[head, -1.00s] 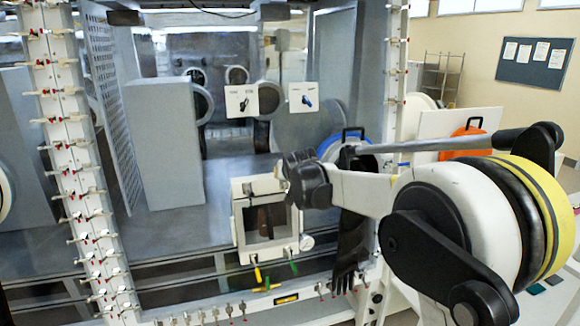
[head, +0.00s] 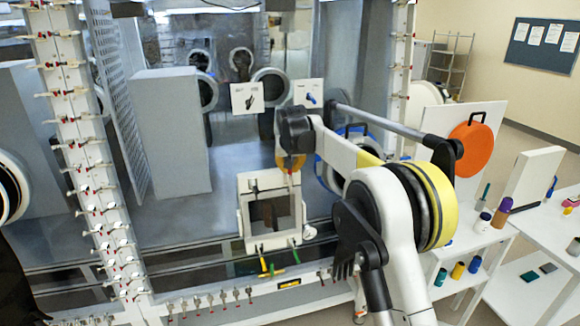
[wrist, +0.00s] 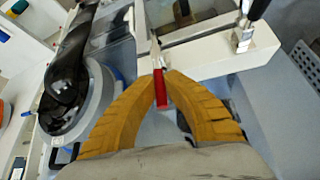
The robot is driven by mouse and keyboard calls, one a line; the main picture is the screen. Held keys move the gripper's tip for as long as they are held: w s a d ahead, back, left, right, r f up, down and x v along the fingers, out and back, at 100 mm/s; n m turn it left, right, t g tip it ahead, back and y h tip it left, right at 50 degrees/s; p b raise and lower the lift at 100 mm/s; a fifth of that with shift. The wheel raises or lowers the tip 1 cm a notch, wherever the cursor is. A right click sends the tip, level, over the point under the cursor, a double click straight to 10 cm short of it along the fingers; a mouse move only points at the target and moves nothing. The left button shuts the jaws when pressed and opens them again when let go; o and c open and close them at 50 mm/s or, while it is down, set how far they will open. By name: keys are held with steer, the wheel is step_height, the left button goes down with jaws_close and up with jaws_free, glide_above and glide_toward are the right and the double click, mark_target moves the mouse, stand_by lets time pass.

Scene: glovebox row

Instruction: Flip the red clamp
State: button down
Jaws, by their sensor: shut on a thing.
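The red clamp's handle (wrist: 160,90) stands between the two yellow-orange fingers of my gripper (wrist: 161,76) in the wrist view. The fingertips close on it from both sides, beside the white square frame (wrist: 215,58). In the head view my gripper (head: 290,165) points down at the top edge of the white frame (head: 246,213), and a small bit of red shows just under the fingers. The clamp's base is mostly hidden.
A black-handled clamp (wrist: 243,38) sits on the frame near the red one. Green (head: 294,255) and yellow (head: 263,264) handles show at the frame's bottom. A blue-ringed port with a black glove (wrist: 68,90) lies left in the wrist view. A grey block (head: 170,135) stands behind.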

steer(key=c, duration=1.4)
jaws_free()
steer(key=shift+w+f, duration=0.15)
steer(key=shift+w, duration=0.05)
steer(key=shift+c, duration=0.2)
steer(key=shift+s, duration=0.1)
steer(key=v, duration=1.2)
